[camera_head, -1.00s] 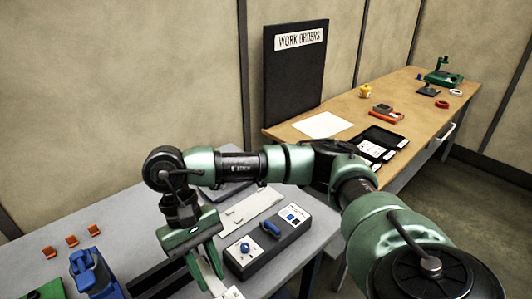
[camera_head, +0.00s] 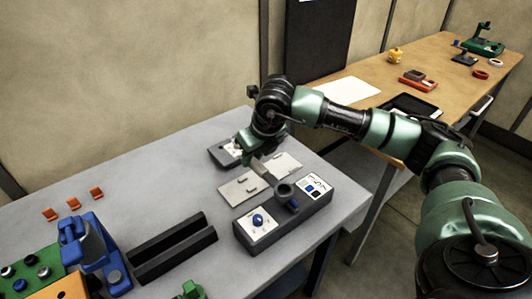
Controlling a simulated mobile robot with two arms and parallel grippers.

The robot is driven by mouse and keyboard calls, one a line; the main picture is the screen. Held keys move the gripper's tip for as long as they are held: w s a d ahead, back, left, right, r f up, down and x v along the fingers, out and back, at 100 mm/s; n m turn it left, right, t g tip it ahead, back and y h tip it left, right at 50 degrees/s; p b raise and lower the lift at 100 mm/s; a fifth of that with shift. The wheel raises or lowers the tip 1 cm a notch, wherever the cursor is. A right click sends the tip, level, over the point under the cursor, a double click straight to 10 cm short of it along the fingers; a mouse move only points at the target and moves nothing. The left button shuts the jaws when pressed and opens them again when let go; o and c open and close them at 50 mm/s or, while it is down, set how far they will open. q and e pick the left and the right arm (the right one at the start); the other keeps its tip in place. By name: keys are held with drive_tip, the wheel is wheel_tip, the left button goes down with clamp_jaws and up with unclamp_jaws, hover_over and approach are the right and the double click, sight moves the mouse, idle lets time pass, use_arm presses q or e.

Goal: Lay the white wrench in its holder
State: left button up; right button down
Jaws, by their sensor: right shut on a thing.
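My right gripper (camera_head: 254,153) is over the back of the grey table, shut on the white wrench. Only a pale piece (camera_head: 258,169) shows below the jaws, and my wrist and gripper hide most of what is held. A dark shallow tray (camera_head: 219,157) with a pale patch in it lies just left of the gripper, partly hidden by it. Flat pale plates with small raised pieces (camera_head: 237,194) lie below and to the right of the gripper. I cannot tell which of these is the wrench's holder, or whether the wrench touches anything.
A dark box (camera_head: 281,226) with a blue knob and blue lever stands near the table's right edge. A dark slotted rail (camera_head: 170,249), a blue clamp (camera_head: 92,255) and several orange clips (camera_head: 73,203) are to the left. The table's back left is clear.

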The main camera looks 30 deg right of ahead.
drive_tip(key=w+d+f+m+g+h+b, duration=0.1)
drive_tip(key=d+f+m, duration=0.1)
drive_tip(key=m, duration=0.4)
drive_tip(key=w+d+f+m+g+h+b, duration=0.1)
drive_tip(key=w+d+f+m+h, duration=0.1)
drive_tip(key=m, duration=0.4)
drive_tip(key=w+d+f+m+g+h+b, duration=0.1)
drive_tip(key=w+d+m+g+h, duration=0.1)
drive_tip(key=m, duration=0.4)
drive_tip(key=shift+w+d+f+b, duration=0.1)
drive_tip(key=shift+d+f+b, duration=0.3)
drive_tip(key=shift+d, duration=0.35)
use_arm(q)
wheel_tip(320, 180, down, 7)
drive_tip(key=w+b, duration=0.1)
drive_tip(key=b, duration=0.2)
drive_tip(key=shift+w+d, duration=0.2)
drive_tip(key=shift+d, duration=0.1)
use_arm(e)
drive_tip(key=shift+f, duration=2.55)
drive_tip(key=shift+d, duration=0.25)
use_arm(q)
drive_tip(key=shift+f, duration=0.2)
use_arm(e)
drive_tip(key=shift+f, duration=0.15)
drive_tip(key=shift+f+b, duration=0.45)
use_arm(q)
drive_tip(key=shift+f, duration=0.3)
